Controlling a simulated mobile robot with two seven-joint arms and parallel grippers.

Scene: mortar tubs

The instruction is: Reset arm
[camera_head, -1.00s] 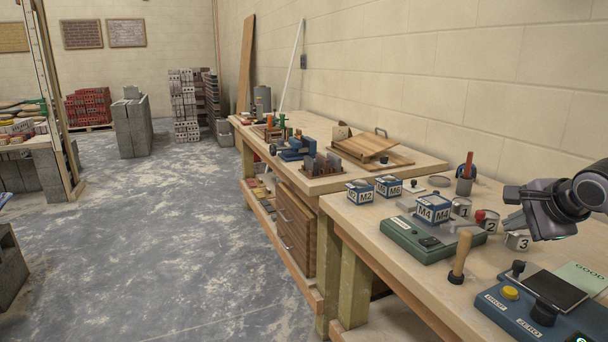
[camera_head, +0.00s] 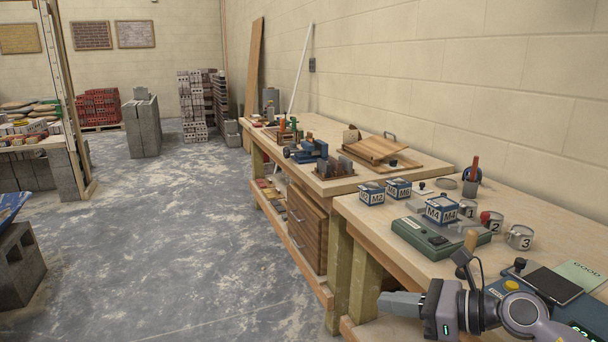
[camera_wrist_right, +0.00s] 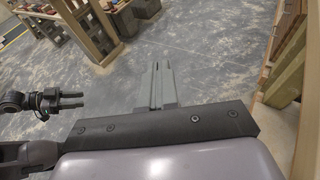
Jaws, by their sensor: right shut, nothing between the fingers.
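My right gripper (camera_head: 382,302) is shut and empty. It hangs in front of the near workbench (camera_head: 437,266), over the floor, with its fingers pointing left. In the right wrist view its fingers (camera_wrist_right: 156,68) lie together with only floor beyond them. Another gripper, my left one (camera_wrist_right: 84,100), shows small at the left of that view. Its two dark fingers look apart with nothing between them. The left arm is not in the head view.
The near bench holds a green scale (camera_head: 440,238), the M4 block (camera_head: 441,209), numbered cups (camera_head: 519,237) and a blue device (camera_head: 590,310) partly behind my right arm. A second bench (camera_head: 330,185) stands beyond. The floor (camera_head: 190,240) at left is open.

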